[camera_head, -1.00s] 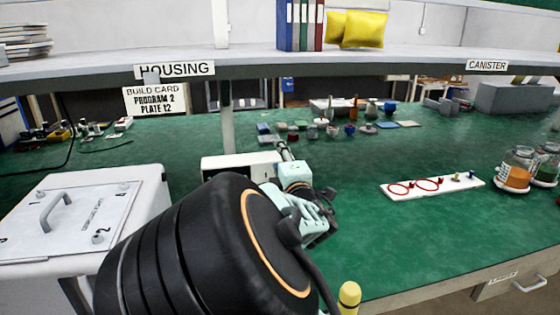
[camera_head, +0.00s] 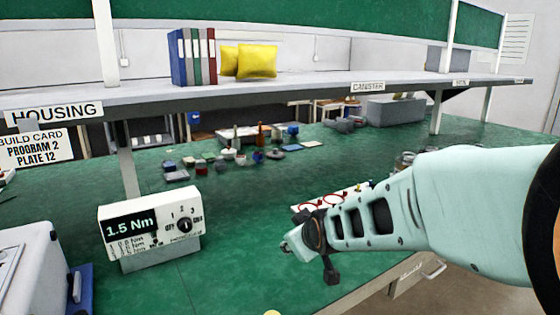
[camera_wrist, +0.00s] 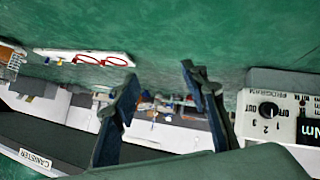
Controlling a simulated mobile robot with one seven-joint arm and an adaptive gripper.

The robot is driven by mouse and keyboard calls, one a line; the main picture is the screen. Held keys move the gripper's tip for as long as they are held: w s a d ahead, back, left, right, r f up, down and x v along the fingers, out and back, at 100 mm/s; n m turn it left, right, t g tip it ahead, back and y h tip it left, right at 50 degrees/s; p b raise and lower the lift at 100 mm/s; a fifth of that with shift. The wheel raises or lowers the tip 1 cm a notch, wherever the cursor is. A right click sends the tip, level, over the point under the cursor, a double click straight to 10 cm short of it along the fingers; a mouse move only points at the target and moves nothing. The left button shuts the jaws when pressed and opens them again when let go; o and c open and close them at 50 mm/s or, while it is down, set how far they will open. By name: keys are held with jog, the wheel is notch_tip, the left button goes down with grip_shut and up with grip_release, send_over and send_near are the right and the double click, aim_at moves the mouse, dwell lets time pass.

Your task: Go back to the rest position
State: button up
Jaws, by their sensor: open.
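My gripper (camera_wrist: 159,76) shows in the wrist view with its two dark fingers spread apart and nothing between them. In the head view my pale green arm reaches in from the right edge over the green bench (camera_head: 235,285), and its end hangs in front of the white strip with red rings (camera_head: 302,208). The fingers are hard to make out there. The strip also shows at upper left in the wrist view (camera_wrist: 60,54), apart from the fingers.
A white torque controller reading 1.5 Nm (camera_head: 152,226) stands on the bench left of my arm. A white box (camera_head: 28,270) is at lower left. Small parts (camera_head: 205,165) lie at the back under the shelf (camera_head: 300,92). My arm mostly hides the jars.

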jog(key=s+d+r+m+g+h, duration=0.15)
jog(key=s+d+m, duration=0.3)
jog(key=s, duration=0.95)
jog(key=s+d+m+g+h, duration=0.1)
jog(key=s+d+m+g, duration=0.3)
jog(key=s, duration=0.9)
notch_tip(320, 180, up, 27)
jog(key=p, duration=2.6)
jog(key=shift+d+n+t+p, duration=0.35)
jog(key=shift+t, duration=0.1)
jog(key=shift+a+f+y, duration=0.1)
jog(key=shift+a+y, duration=0.05)
jog(key=shift+y, duration=0.1)
